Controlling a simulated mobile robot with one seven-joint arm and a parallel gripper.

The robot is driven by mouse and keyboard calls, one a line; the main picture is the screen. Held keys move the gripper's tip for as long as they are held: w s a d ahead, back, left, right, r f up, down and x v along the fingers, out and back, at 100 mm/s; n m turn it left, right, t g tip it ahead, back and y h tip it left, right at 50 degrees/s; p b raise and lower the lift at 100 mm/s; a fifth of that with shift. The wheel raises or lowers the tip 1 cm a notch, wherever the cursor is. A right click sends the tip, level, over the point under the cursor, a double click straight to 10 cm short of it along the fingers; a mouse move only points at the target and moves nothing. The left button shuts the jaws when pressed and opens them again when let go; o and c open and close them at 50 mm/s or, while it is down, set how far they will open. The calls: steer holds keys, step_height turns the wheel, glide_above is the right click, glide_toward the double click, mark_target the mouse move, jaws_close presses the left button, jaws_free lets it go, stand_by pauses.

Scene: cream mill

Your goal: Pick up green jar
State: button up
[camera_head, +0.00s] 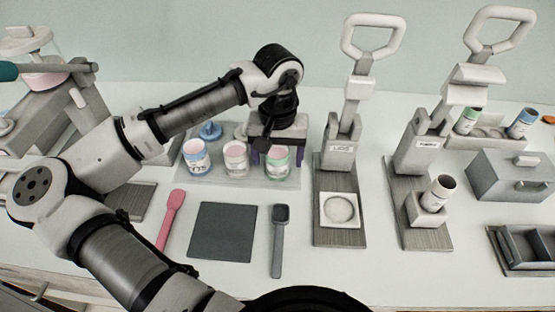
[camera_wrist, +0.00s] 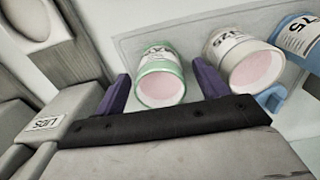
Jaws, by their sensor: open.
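The green jar (camera_head: 277,163) has a green band, a white label and pink contents. It stands at the right end of a row of jars on a clear tray (camera_head: 215,179). My gripper (camera_head: 266,157) is over it, pointing down. In the wrist view the green jar (camera_wrist: 160,75) sits between the two purple fingers of my gripper (camera_wrist: 163,85), which are spread apart with a gap on each side. Whether a finger touches it cannot be told. The gripper's body hides part of the area behind the jar in the head view.
A pink-white jar (camera_head: 235,159) stands close to the left, with a blue jar (camera_head: 196,157) beyond it. A press (camera_head: 340,185) stands close to the right. A pink spatula (camera_head: 170,219), a dark mat (camera_head: 222,231) and a grey spatula (camera_head: 278,240) lie in front.

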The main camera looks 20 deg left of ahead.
steer(key=shift+f, duration=0.85)
steer(key=shift+c, duration=0.3)
steer(key=c, duration=1)
steer(key=shift+c, duration=0.2)
steer(key=shift+r, duration=0.15)
step_height(320, 180, up, 20)
steer(key=b, duration=0.1)
